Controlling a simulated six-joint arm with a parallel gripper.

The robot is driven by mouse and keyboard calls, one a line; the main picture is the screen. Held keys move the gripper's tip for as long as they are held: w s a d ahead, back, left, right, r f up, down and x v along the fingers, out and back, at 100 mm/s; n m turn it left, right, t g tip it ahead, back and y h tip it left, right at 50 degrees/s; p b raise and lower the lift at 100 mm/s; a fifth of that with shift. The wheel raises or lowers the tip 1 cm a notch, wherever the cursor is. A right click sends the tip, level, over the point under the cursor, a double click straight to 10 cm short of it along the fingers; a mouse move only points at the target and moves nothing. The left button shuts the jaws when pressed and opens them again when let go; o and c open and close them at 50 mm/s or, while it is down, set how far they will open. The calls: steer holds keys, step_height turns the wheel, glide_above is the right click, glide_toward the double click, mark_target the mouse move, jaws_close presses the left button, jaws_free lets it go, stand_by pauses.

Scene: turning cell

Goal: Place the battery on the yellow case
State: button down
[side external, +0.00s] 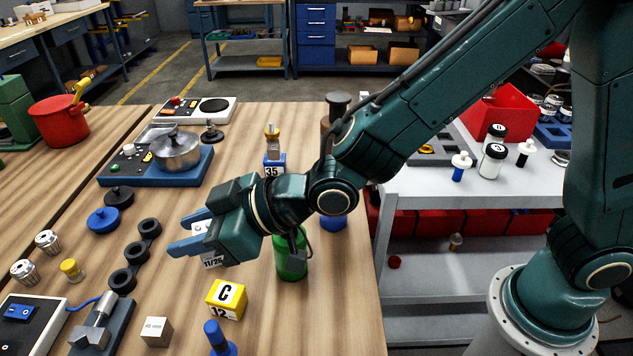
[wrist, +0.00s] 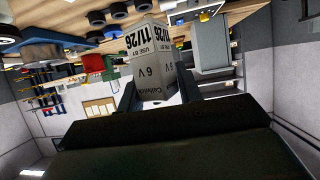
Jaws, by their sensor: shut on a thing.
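The battery (side external: 212,258) is a pale block with printed dates, partly hidden by my gripper in the side view. In the wrist view the battery (wrist: 153,62) shows "6 V" and "USE BY 11/26" between the two fingers. My gripper (side external: 188,232) is shut on it, with the fingers pointing left. I cannot tell the battery's exact height above the table.
A green bottle (side external: 291,258) stands right of the case, close under my wrist. A blue peg-like piece (side external: 217,338) and a grey cube (side external: 157,331) stand in front. Black linked rings (side external: 136,255) lie to the left. A pot (side external: 176,150) sits farther back.

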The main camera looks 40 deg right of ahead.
steer(key=shift+f, duration=2.2)
steer(key=shift+f, duration=1.9)
steer(key=shift+f, duration=0.1)
steer(key=c, duration=0.9)
jaws_free()
steer(key=shift+c, duration=0.2)
steer(key=shift+d+r, duration=0.1)
steer(key=shift+r, duration=0.1)
steer(key=v, duration=0.7)
